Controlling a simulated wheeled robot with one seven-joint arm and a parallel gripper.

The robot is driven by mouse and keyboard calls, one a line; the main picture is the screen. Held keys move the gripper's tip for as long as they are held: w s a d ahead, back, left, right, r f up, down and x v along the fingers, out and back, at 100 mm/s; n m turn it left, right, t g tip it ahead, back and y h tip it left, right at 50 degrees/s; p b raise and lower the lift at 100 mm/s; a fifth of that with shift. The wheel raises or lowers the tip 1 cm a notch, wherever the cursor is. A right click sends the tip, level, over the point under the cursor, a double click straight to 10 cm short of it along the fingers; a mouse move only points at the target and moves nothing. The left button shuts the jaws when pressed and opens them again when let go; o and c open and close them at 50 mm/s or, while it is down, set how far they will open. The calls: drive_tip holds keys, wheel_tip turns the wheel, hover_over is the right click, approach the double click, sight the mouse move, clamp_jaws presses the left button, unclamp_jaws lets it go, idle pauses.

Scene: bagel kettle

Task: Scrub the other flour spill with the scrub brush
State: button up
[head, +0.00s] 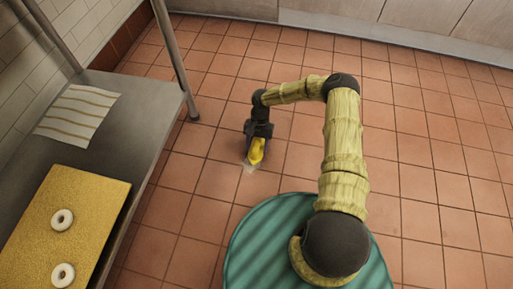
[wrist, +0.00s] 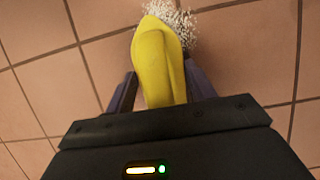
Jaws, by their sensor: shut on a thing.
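My gripper (head: 257,142) is shut on the yellow scrub brush (head: 256,152) and holds it low over the tiled floor. In the wrist view the brush (wrist: 158,62) sits between the dark fingers of my gripper (wrist: 160,90), pointing away from the palm. A white, speckled flour spill (wrist: 178,20) shows at the brush's far end and partly behind it. In the head view the flour spill (head: 249,166) is a faint pale patch just below the brush tip. I cannot tell whether the brush touches the floor.
A grey metal table (head: 150,110) stands at the left, its leg (head: 175,60) reaching the floor. On it lie a striped cloth (head: 78,112) and a golden board (head: 75,205) with two bagels (head: 62,220). Pale cabinets (head: 330,20) line the back. Floor to the right is clear.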

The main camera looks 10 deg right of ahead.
sight(254, 154)
drive_tip(key=shift+f, duration=0.1)
idle(0.3)
drive_tip(key=shift+s+a+r+p, duration=0.1)
drive_tip(key=shift+s+a+p, duration=0.1)
drive_tip(key=shift+s+p, duration=0.4)
drive_tip(key=shift+s+a+r+p, duration=0.1)
drive_tip(key=shift+s+a+p, duration=0.1)
drive_tip(key=shift+s+p, duration=0.35)
drive_tip(key=shift+s+a+f+p, duration=0.1)
drive_tip(key=shift+s+a+p, duration=0.05)
drive_tip(key=shift+s+p, duration=0.3)
drive_tip(key=shift+s+a+f+p, duration=0.1)
drive_tip(key=shift+s+a+p, duration=0.05)
drive_tip(key=shift+s+p, duration=0.25)
drive_tip(key=shift+r, duration=0.15)
drive_tip(key=shift+s+a+r+p, duration=0.1)
drive_tip(key=shift+s+a+p, duration=0.1)
drive_tip(key=shift+s+p, duration=0.35)
drive_tip(key=shift+s+a+p, duration=0.25)
drive_tip(key=shift+s+p, duration=0.2)
drive_tip(key=shift+s, duration=0.1)
drive_tip(key=shift+s+a+p, duration=0.2)
drive_tip(key=shift+s+p, duration=0.25)
drive_tip(key=shift+s, duration=0.2)
